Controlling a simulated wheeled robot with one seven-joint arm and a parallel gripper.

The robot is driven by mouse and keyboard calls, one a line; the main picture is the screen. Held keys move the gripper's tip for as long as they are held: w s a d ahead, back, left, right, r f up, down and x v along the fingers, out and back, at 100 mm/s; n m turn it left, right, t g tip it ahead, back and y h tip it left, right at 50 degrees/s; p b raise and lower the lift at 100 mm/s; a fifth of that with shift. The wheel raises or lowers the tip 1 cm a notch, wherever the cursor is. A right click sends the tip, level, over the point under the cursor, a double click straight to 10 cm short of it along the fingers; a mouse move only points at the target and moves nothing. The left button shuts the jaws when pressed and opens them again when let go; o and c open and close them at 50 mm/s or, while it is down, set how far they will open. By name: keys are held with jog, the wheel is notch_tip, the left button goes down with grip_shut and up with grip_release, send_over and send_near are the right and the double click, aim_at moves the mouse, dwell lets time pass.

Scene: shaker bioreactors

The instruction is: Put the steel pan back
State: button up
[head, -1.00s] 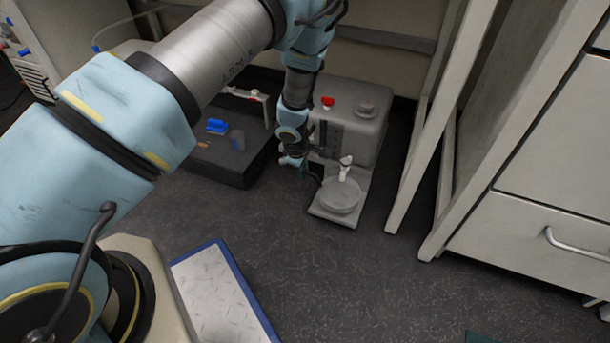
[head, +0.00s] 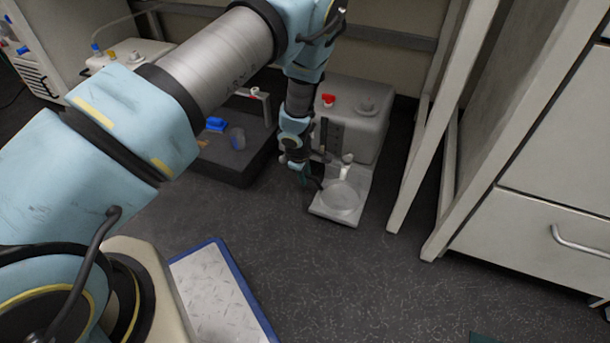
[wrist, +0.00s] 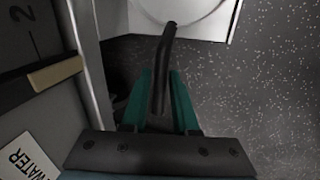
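The steel pan (head: 343,199) is a round, shallow, pale grey dish. It appears to rest level on the flat base plate of the grey dispenser (head: 352,122), under its small white tap (head: 345,163). Part of the pan shows at the top of the wrist view (wrist: 185,8). Its dark bent handle (wrist: 164,65) runs back between the green fingers of my gripper (wrist: 161,85). The fingers lie close on both sides of the handle and look shut on it. In the head view my gripper (head: 303,172) is left of the pan, and the finger contact is too small to see.
A black low platform (head: 225,165) with a blue item (head: 216,124) and a clear cup (head: 237,138) stands to the left. A white frame leg (head: 415,170) and a drawer cabinet (head: 530,225) stand to the right.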

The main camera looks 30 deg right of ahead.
jog(key=shift+o, duration=1.3)
jog(key=p+v, duration=0.3)
jog(key=v, duration=0.8)
jog(key=w+a+r+m, duration=0.1)
jog(key=w+a+r, duration=0.4)
jog(key=a+r, duration=0.6)
jog(key=s+a+r+m, duration=0.1)
jog(key=a+r+m, duration=0.1)
jog(key=a+r, duration=0.4)
jog(key=s+a+r+m+y, duration=0.1)
jog(key=a+r, duration=0.5)
jog(key=a, duration=0.8)
jog(key=s+a+r+m+y, duration=0.1)
jog(key=s+a+r+m, duration=0.1)
jog(key=a+r, duration=0.4)
jog(key=a+m, duration=0.1)
jog(key=a, duration=0.3)
jog(key=shift+s+a+p, duration=0.3)
jog(key=shift+r, duration=0.15)
